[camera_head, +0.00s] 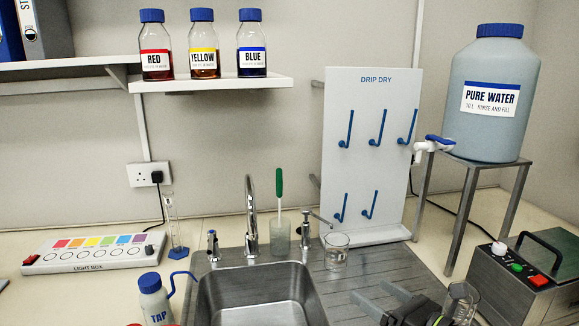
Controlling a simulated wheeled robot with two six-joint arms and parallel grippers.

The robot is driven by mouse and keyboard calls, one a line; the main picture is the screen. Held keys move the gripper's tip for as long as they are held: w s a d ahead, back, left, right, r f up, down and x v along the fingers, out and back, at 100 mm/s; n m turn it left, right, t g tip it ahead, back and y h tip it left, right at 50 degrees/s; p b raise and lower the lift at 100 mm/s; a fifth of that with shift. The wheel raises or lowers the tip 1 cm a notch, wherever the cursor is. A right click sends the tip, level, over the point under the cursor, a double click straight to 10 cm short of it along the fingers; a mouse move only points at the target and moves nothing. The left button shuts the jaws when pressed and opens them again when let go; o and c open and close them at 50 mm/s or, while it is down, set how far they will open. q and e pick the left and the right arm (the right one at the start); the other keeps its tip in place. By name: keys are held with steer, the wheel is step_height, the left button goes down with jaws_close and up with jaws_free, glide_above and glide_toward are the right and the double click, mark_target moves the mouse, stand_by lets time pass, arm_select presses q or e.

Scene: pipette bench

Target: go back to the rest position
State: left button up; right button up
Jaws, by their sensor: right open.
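My right gripper (372,292) is at the bottom edge, right of the sink, over the ribbed drainboard (375,265). My left gripper is not in view.
A glass beaker (336,252) stands on the drainboard behind the gripper. The steel sink (255,292), taps and a TAP bottle (155,300) lie left. A drip-dry board (365,110) stands behind. A black device (525,275) and the water-tank stand (465,215) are right.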

steer(key=s+d+r+m+t+h, duration=0.3)
steer(key=d+m+t+h, duration=0.2)
steer(key=m, duration=0.5)
steer(key=s+d+r+m+t+h, duration=0.3)
steer(key=s+d+m+t+h, duration=0.15)
steer(key=m, duration=0.45)
steer(key=s+d+f+m+g+h, duration=0.3)
steer(key=d+f+m+g+h, duration=0.3)
steer(key=m, duration=0.3)
steer(key=s+d+f+m+g+h, duration=0.3)
steer(key=s+d+f+m+h, duration=0.15)
steer(key=f+m, duration=0.4)
steer(key=s+a+f+m+g+y, duration=0.2)
steer(key=s+a+f+g+y, duration=0.25)
steer(key=s+f, duration=0.4)
steer(key=s+a+f+m+g+y, duration=0.3)
steer(key=s+f+g, duration=0.35)
steer(key=s, duration=0.25)
step_height(320, 180, down, 25)
steer(key=d, duration=0.2)
steer(key=s+a+f+g, duration=0.1)
steer(key=s+f+g, duration=0.1)
steer(key=s+f, duration=1.2)
steer(key=shift+s+f, duration=0.25)
steer(key=shift+f, duration=0.3)
steer(key=shift+a, duration=0.1)
